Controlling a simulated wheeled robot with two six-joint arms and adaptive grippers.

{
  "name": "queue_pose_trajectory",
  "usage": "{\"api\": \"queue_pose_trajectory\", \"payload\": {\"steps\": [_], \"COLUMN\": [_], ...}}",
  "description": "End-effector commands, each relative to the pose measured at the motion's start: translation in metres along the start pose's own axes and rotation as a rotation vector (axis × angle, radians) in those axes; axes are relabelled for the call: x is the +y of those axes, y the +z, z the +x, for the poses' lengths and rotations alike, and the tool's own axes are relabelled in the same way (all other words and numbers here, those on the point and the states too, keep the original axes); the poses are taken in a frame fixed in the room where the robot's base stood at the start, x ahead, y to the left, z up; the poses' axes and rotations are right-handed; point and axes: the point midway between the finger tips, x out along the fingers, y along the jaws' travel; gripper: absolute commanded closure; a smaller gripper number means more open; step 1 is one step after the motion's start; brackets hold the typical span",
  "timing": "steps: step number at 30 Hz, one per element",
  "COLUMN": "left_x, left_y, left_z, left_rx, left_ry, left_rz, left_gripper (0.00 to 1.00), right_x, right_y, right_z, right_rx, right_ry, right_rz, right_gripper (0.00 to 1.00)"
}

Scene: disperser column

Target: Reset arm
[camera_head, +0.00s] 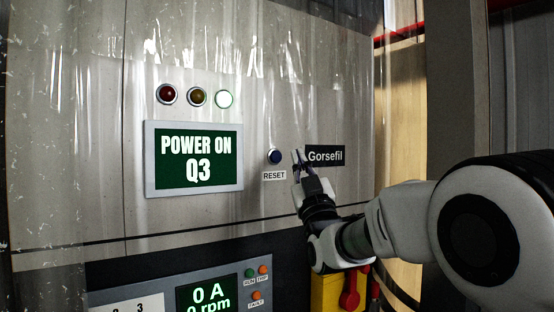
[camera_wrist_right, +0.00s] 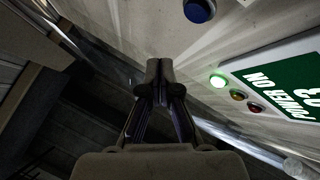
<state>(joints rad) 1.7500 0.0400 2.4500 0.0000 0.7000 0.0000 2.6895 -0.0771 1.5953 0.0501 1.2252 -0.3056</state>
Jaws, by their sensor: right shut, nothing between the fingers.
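My right gripper (camera_head: 298,160) is shut and empty. In the head view it points up in front of the cabinet panel, just right of the blue RESET button (camera_head: 275,157) and in front of the left end of the Gorsefil nameplate (camera_head: 325,156). In the right wrist view my right gripper's closed fingertips (camera_wrist_right: 159,69) show in the middle, with the blue button (camera_wrist_right: 199,10) apart from them, at upper right. My left gripper is not in view.
A display (camera_head: 194,159) reads POWER ON Q3. Above it are red, amber and lit green lamps (camera_head: 224,98). A lower control panel (camera_head: 150,285) shows 0 A and 0 rpm. A yellow box with a red handle (camera_head: 350,290) sits below my right arm.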

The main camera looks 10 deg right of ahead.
Motion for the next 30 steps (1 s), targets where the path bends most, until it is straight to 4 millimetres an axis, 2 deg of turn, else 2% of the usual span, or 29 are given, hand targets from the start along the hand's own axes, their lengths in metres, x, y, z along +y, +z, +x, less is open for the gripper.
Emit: {"api": "queue_pose_trajectory", "payload": {"steps": [8,11,14,16,20,21,23,24,26,27,29,30], "left_x": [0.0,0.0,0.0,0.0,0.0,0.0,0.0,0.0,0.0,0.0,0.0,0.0], "left_y": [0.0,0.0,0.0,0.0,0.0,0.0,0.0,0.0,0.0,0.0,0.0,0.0], "left_z": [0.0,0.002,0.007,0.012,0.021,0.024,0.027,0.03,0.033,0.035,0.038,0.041], "left_rx": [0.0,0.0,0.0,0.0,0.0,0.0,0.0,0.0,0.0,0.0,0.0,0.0], "left_ry": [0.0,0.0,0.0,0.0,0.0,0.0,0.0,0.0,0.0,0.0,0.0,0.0], "left_rz": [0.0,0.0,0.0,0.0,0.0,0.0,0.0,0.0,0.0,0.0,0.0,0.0], "left_gripper": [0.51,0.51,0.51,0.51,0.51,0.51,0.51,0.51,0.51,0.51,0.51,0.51], "right_x": [0.0,-0.003,-0.014,-0.026,-0.051,-0.058,-0.068,-0.074,-0.083,-0.088,-0.096,-0.1], "right_y": [0.0,0.009,0.047,0.093,0.191,0.219,0.259,0.284,0.319,0.341,0.369,0.387], "right_z": [0.0,-0.003,-0.017,-0.036,-0.097,-0.119,-0.156,-0.182,-0.224,-0.253,-0.299,-0.332], "right_rx": [0.0,-0.011,-0.061,-0.124,-0.289,-0.344,-0.432,-0.492,-0.586,-0.651,-0.75,-0.818], "right_ry": [0.0,-0.004,-0.017,-0.032,-0.072,-0.087,-0.11,-0.126,-0.15,-0.167,-0.193,-0.21], "right_rz": [0.0,0.0,0.002,0.005,0.01,0.01,0.011,0.012,0.016,0.019,0.025,0.03], "right_gripper": [1.0,1.0,1.0,1.0,1.0,1.0,1.0,1.0,1.0,1.0,1.0,1.0]}}
